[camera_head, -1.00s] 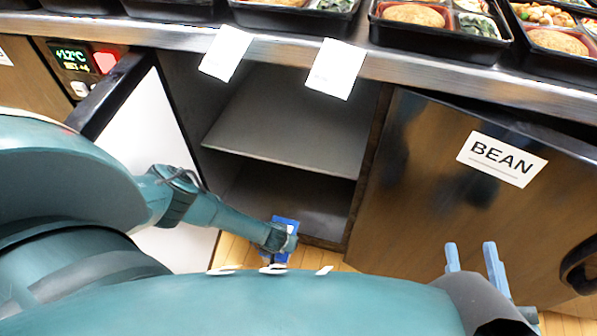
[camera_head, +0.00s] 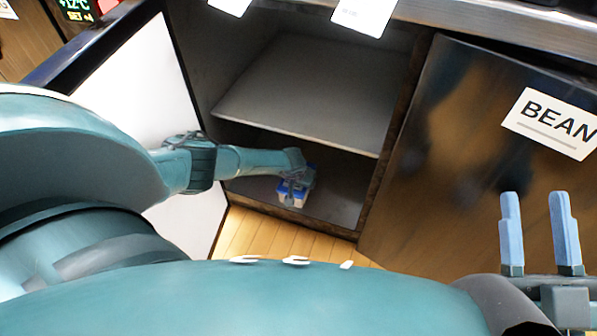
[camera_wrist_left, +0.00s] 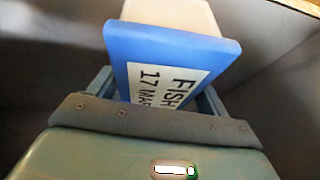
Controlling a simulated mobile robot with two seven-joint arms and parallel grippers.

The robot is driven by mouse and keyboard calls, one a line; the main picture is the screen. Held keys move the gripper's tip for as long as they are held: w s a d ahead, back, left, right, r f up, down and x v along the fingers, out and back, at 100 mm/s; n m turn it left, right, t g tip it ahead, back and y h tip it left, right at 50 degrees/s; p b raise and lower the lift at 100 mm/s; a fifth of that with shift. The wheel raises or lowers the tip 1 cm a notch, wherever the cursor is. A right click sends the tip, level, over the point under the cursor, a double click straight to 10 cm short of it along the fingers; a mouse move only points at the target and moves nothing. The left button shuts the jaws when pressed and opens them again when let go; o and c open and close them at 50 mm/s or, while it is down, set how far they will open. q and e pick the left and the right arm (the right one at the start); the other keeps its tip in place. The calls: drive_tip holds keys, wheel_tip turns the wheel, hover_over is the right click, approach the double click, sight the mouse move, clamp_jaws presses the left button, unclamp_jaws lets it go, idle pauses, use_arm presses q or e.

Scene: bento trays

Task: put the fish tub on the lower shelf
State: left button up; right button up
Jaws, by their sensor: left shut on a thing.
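The fish tub (camera_head: 291,193) is a white tub with a blue lid, at the front opening of the lower shelf (camera_head: 337,192). In the left wrist view the tub (camera_wrist_left: 168,50) shows its blue lid with a label reading FISH and 17 MAR. My left gripper (camera_wrist_left: 155,95) is shut on the tub, one finger on each side; in the head view the wrist partly hides it. I cannot tell whether the tub touches the shelf floor. My right gripper (camera_head: 540,230) is open and empty, in front of the BEAN door.
The upper shelf (camera_head: 310,100) is bare and lies above my left wrist. The open white door (camera_head: 135,100) stands at the left. The closed door with the BEAN label (camera_head: 553,123) is at the right. The lower shelf behind the tub looks clear.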

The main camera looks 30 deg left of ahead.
use_arm(q)
drive_tip(key=shift+w+a+b, duration=0.15)
drive_tip(key=shift+w+b, duration=0.2)
drive_tip(key=shift+w, duration=0.1)
drive_tip(key=w+b, duration=0.1)
drive_tip(key=w+a+f+b, duration=0.1)
drive_tip(key=b, duration=0.1)
drive_tip(key=shift+w+a, duration=0.1)
drive_tip(key=shift+w, duration=0.05)
drive_tip(key=shift+f, duration=0.25)
drive_tip(key=shift+r, duration=0.1)
use_arm(e)
drive_tip(key=r+n+y, duration=0.1)
drive_tip(key=n+y, duration=0.1)
drive_tip(key=r+n+y, duration=0.1)
drive_tip(key=r+y, duration=0.1)
drive_tip(key=r+n+y, duration=0.1)
drive_tip(key=n, duration=0.1)
drive_tip(key=shift+s+d+r+n+y, duration=0.2)
drive_tip(key=shift+s+r+n+y, duration=0.1)
drive_tip(key=shift+s+r+y, duration=0.1)
use_arm(q)
drive_tip(key=o, duration=1.2)
drive_tip(key=shift+f, duration=0.2)
drive_tip(key=shift+r, duration=0.1)
